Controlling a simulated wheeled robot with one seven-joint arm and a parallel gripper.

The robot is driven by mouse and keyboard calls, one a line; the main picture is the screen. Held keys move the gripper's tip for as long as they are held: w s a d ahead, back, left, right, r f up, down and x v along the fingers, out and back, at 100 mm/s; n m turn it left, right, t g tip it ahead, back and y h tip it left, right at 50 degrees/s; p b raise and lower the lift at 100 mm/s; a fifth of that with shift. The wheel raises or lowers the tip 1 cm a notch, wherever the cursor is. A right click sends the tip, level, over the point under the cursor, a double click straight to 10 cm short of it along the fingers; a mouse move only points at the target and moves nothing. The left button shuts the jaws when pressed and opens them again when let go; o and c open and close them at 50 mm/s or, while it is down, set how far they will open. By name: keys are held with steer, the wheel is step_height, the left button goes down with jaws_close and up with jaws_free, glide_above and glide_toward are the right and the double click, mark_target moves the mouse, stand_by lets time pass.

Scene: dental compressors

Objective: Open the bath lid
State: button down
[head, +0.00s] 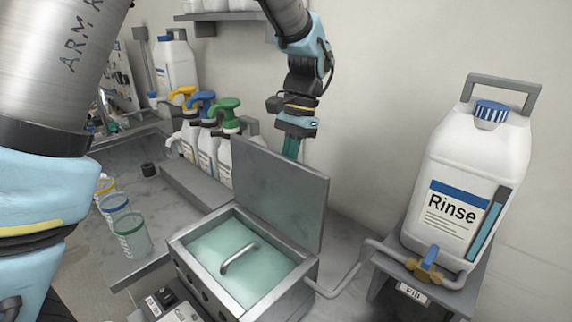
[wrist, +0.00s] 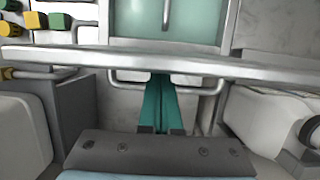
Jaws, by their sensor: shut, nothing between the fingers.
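The bath (head: 308,278) is a grey metal box with pale green liquid and a curved handle (head: 238,256) inside. Its flat grey lid (head: 285,195) stands raised, nearly upright, along the back side, so the bath is open. My gripper (head: 291,154) points down behind the lid, its lower end partly hidden by it. In the wrist view the teal fingers (wrist: 162,90) are together and empty, close to the lid's bar handle (wrist: 125,84). The lid's edge (wrist: 150,60) crosses that view above them. I cannot tell whether the fingers touch the handle or lid.
A white Rinse jug (head: 455,190) stands on a grey stand at right, with a tap and pipe towards the bath. Pump bottles (head: 205,155) stand left of the lid. Clear cups (head: 131,238) line the left counter. Bare wall is behind my gripper.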

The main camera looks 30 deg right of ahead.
steer(key=shift+a, duration=0.1)
stand_by(0.3)
steer(key=shift+a+f+b, duration=0.1)
steer(key=shift+b, duration=0.4)
steer(key=shift+s+a+h+b, duration=0.15)
steer(key=shift+a+h+b, duration=0.2)
steer(key=shift+h+b, duration=0.5)
steer(key=shift+s+a+r+t+h+b, duration=0.2)
steer(key=shift+a+r+t+h+b, duration=0.2)
steer(key=shift+a+h+b, duration=0.45)
steer(key=shift+d, duration=0.15)
